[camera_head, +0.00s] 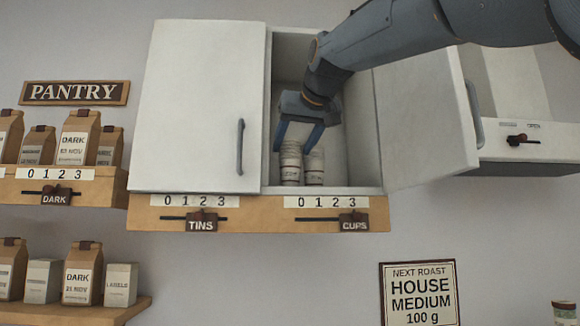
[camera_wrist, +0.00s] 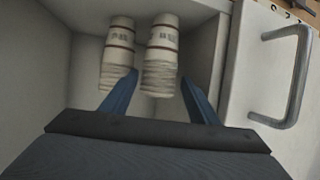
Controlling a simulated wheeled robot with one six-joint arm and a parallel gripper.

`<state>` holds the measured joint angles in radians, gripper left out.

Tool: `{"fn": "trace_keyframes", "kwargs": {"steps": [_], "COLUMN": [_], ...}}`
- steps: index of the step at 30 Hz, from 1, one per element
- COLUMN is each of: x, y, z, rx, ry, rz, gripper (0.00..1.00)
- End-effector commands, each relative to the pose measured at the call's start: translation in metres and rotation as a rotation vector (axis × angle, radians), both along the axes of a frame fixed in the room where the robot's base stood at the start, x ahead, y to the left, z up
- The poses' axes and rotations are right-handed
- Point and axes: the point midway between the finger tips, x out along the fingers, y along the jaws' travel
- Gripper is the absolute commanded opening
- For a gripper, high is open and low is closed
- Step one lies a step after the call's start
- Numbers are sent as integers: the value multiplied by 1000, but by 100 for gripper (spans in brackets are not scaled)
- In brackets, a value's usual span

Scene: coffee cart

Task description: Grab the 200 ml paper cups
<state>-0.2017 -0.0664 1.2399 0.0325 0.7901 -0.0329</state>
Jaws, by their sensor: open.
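Two stacks of white paper cups with dark bands stand side by side in the open right compartment of the wall cabinet. The left stack (camera_head: 290,164) and the right stack (camera_head: 314,168) show in the head view. In the wrist view the two stacks (camera_wrist: 118,52) (camera_wrist: 162,55) lie ahead of my gripper. My gripper (camera_head: 297,150) is inside the compartment, open, its blue fingers pointing down at the stacks. In the wrist view the fingers (camera_wrist: 158,88) spread around the near end of one stack, with the other beside the left finger. Contact cannot be told. Any size print is unreadable.
The left door (camera_head: 197,108) is shut. CUPS and TINS sliders sit on the ledge (camera_head: 260,215) below. Pantry shelves with bags (camera_head: 78,140) are left.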

Motion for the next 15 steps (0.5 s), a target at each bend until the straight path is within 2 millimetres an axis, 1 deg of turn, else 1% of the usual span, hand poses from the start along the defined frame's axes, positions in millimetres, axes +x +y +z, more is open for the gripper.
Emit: {"fn": "trace_keyframes", "kwargs": {"steps": [1, 6, 9, 15], "x": [7, 28, 36, 39], "y": [1, 5, 7, 8], "z": [0, -7, -11, -13], "rx": [-1, 0, 1, 0], "ry": [4, 3, 1, 0], "rz": [0, 2, 2, 1], "gripper": [55, 55, 55, 55]}}
